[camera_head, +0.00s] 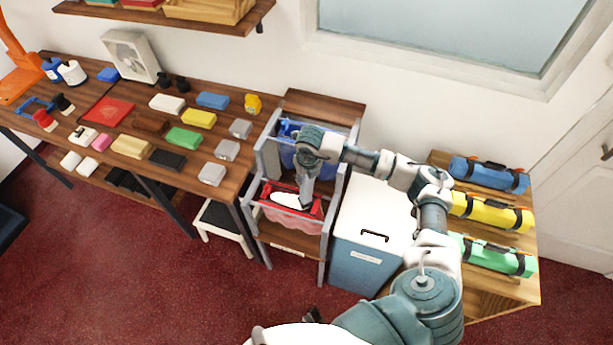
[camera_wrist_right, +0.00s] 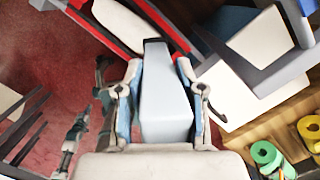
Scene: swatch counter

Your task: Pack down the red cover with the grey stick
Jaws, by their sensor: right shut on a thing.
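The red cover (camera_head: 298,222) is in the lower part of a grey-framed rack in the head view, with a wavy pinkish lower part and bright red edges. A white oval piece (camera_head: 288,200) lies at it. My right gripper (camera_head: 307,178) is above it, inside the rack. In the wrist view the gripper (camera_wrist_right: 160,100) is shut on the grey stick (camera_wrist_right: 166,105), a pale grey bar with a dark far end. The far end lies beside the red edge (camera_wrist_right: 108,22); whether they touch I cannot tell. My left gripper is not clearly in view.
Grey rack posts (camera_head: 327,235) stand close around the right gripper. A blue piece (camera_head: 287,130) is in the rack's upper part. A white-lidded box (camera_head: 370,215) stands to the right, then a shelf with blue, yellow and green rolls (camera_head: 490,208). A crowded table (camera_head: 225,130) is left.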

